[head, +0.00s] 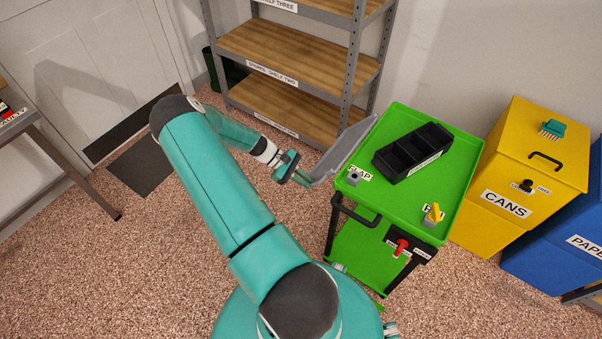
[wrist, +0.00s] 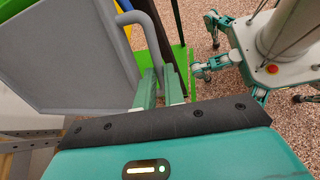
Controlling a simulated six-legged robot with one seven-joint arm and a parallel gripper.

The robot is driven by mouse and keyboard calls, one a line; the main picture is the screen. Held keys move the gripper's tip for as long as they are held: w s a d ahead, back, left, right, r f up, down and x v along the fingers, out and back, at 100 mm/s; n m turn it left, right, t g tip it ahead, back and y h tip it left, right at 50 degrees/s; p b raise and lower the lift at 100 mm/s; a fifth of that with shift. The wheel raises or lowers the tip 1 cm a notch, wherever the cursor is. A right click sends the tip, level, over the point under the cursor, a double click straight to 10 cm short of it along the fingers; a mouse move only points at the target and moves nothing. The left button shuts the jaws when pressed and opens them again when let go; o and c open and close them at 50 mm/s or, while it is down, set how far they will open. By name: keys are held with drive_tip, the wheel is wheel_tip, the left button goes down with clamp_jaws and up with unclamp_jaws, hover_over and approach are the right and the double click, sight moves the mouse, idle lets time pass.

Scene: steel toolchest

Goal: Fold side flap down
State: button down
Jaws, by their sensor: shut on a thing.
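The side flap (head: 345,150) is a grey panel along the left edge of the green cart (head: 459,190). It stands raised and slanted, seen nearly edge-on in the head view. In the wrist view the flap (wrist: 70,60) fills the upper left, with a grey bar handle (wrist: 146,28) along its side. My gripper (head: 306,179) is at the flap's near, outer end. In the wrist view its teal fingers (wrist: 160,88) are closed around the lower end of the bar handle. The exact contact is partly hidden between the fingers.
A black divided tray (head: 412,152) sits on the cart top, with a small grey fitting near the "FLAP" label and a yellow lever (head: 435,212). A metal shelf rack (head: 300,65) stands close behind the flap. Yellow (head: 520,170) and blue bins stand right. Floor left is open.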

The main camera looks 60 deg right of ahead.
drive_tip(key=s+f+n+g, duration=0.1)
drive_tip(key=s+f+g, duration=0.3)
drive_tip(key=s+g, duration=0.2)
drive_tip(key=shift+a+g, duration=0.45)
drive_tip(key=shift+g, duration=0.15)
drive_tip(key=c, duration=1.5)
unclamp_jaws()
drive_tip(key=shift+w, duration=0.15)
